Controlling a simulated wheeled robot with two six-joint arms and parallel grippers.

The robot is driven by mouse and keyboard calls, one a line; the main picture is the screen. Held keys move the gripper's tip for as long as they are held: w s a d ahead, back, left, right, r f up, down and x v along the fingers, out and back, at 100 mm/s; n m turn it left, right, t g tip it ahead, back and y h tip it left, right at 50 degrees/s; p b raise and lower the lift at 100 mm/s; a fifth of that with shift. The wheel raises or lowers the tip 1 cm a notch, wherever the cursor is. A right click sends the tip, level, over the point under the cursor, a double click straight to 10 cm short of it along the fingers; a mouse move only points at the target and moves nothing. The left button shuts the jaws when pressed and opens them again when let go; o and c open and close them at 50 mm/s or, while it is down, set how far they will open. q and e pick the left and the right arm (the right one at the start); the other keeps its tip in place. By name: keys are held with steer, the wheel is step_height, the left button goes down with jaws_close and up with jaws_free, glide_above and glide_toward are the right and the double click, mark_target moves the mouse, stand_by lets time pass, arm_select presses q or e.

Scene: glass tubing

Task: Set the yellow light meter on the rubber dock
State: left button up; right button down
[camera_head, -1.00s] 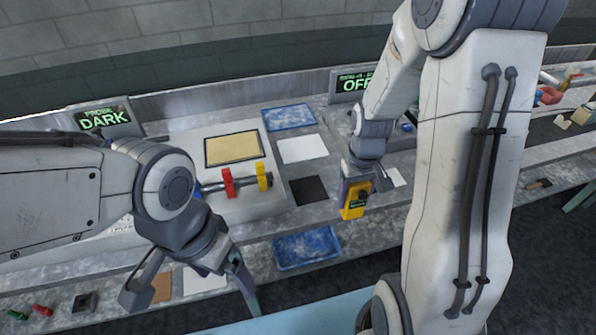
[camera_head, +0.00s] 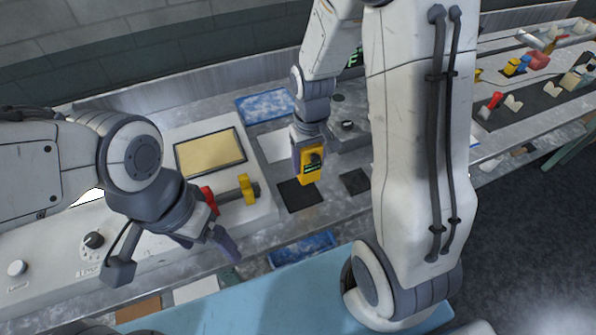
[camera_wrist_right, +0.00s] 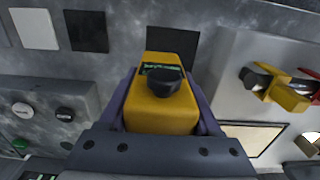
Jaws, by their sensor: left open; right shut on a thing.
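The yellow light meter (camera_head: 311,177), with a black knob and a small green display, is gripped between the fingers of my right gripper (camera_head: 306,150). The right wrist view shows the meter (camera_wrist_right: 160,115) between both fingers (camera_wrist_right: 165,105). A flat black square (camera_head: 297,196), seemingly the rubber dock, lies on the grey bench, partly hidden behind the meter. It also shows in the right wrist view (camera_wrist_right: 173,40), just beyond the meter's end. The meter appears held above the bench; its exact height is unclear. My left gripper (camera_head: 208,239) is open and empty near the bench's front edge.
A second, dark grey square (camera_head: 355,181) lies to the right. A white square (camera_head: 275,145) and a blue tray (camera_head: 265,105) lie behind. The console with a yellow lever (camera_head: 247,188) and a red lever (camera_head: 208,199) stands left. Another blue tray (camera_head: 301,249) lies in front.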

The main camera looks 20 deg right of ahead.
steer(key=shift+w+a+f, duration=0.25)
steer(key=shift+a+f, duration=0.1)
steer(key=shift+a, duration=0.15)
steer(key=shift+w+a+f, duration=0.25)
steer(key=shift+a+f, duration=0.05)
steer(key=shift+a, duration=0.2)
steer(key=shift+a+f, duration=0.1)
steer(key=shift+f, duration=0.15)
steer(key=shift+f+p, duration=0.5)
steer(key=shift+f, duration=1.4)
steer(key=shift+f, duration=0.15)
steer(key=shift+c, duration=0.4)
jaws_free()
step_height(320, 180, up, 12)
steer(key=shift+r+b, duration=0.2)
steer(key=shift+b, duration=0.45)
